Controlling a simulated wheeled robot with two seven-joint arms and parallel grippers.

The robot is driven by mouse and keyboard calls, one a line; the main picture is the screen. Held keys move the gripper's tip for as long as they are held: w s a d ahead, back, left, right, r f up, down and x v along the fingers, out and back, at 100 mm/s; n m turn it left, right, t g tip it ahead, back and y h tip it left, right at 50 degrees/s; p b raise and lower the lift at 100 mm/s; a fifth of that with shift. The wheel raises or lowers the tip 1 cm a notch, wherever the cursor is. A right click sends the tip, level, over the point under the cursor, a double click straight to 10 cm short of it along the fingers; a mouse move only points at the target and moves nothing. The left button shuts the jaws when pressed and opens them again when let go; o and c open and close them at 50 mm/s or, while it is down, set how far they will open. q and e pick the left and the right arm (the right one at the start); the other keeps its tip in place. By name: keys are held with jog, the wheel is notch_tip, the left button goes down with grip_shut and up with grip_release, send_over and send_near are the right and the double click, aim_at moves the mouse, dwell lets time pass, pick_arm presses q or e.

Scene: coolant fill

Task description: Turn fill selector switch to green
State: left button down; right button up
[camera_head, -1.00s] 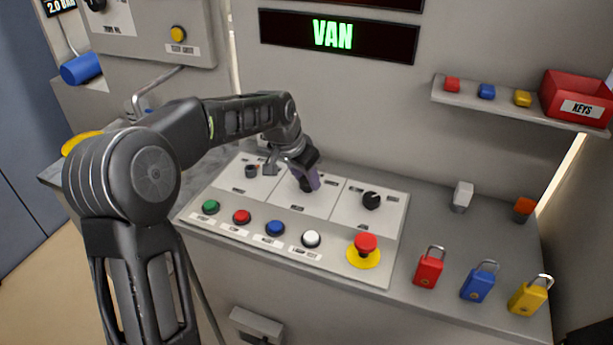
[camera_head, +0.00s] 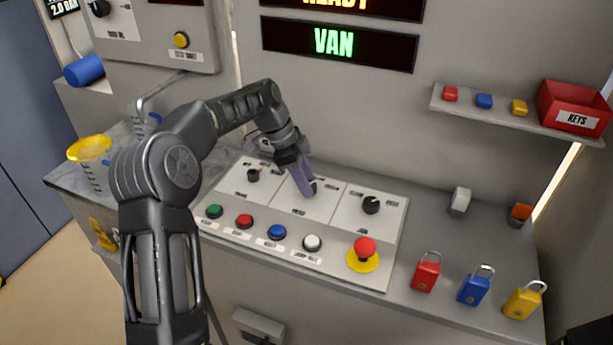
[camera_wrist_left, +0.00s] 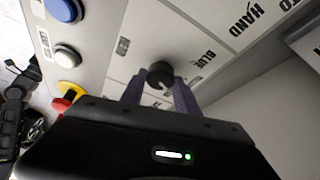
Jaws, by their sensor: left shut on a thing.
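The middle switch of the panel's three is a black rotary knob (camera_wrist_left: 158,78) with a white pointer line. The word BLUE is printed beside it in the left wrist view; I cannot read a green label. My left gripper (camera_head: 309,191) reaches down onto this knob, and its purple fingers cover most of it in the head view. In the left wrist view the fingers (camera_wrist_left: 158,88) are on both sides of the knob, shut on it.
Black knobs stand to the left (camera_head: 253,175) and right (camera_head: 371,204) of the middle one. A row of coloured buttons and a red emergency stop (camera_head: 364,248) lie in front. Padlocks (camera_head: 474,288) stand at right. A display (camera_head: 338,43) reads VAN.

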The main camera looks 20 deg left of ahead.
pick_arm(q)
jog(key=shift+w+m+g+p, duration=0.1)
jog(key=shift+m+g+p, duration=0.7)
jog(key=shift+m, duration=0.9)
jog(key=c, duration=0.9)
grip_release()
jog(key=shift+r+p, duration=0.15)
jog(key=shift+p, duration=0.15)
